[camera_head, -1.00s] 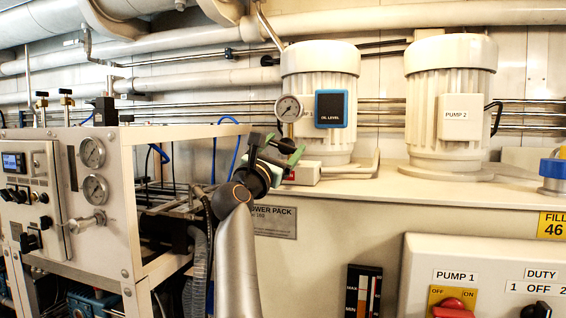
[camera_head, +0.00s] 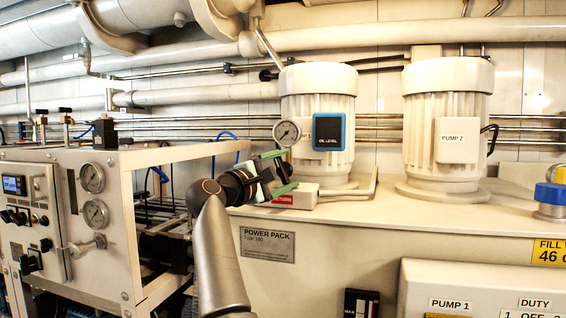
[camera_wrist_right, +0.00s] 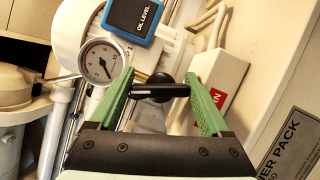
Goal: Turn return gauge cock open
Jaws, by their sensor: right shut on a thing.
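The return gauge cock shows in the right wrist view as a black bar handle (camera_wrist_right: 160,91) with a round black hub, just beside the round pressure gauge (camera_wrist_right: 102,62). My right gripper (camera_wrist_right: 162,92) is shut on this handle, with one green finger at each end of the bar. In the head view my right gripper (camera_head: 278,174) is in front of Pump 1, just below the gauge (camera_head: 287,132). The cock is mostly hidden by the fingers there. My left gripper is not in view.
A white box with a red label (camera_head: 295,197) sits right under the gripper. The Pump 1 motor (camera_head: 318,90), with its oil level plate (camera_head: 330,132), stands behind. A metal frame (camera_head: 185,152) and gauge panel (camera_head: 95,213) stand at the left.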

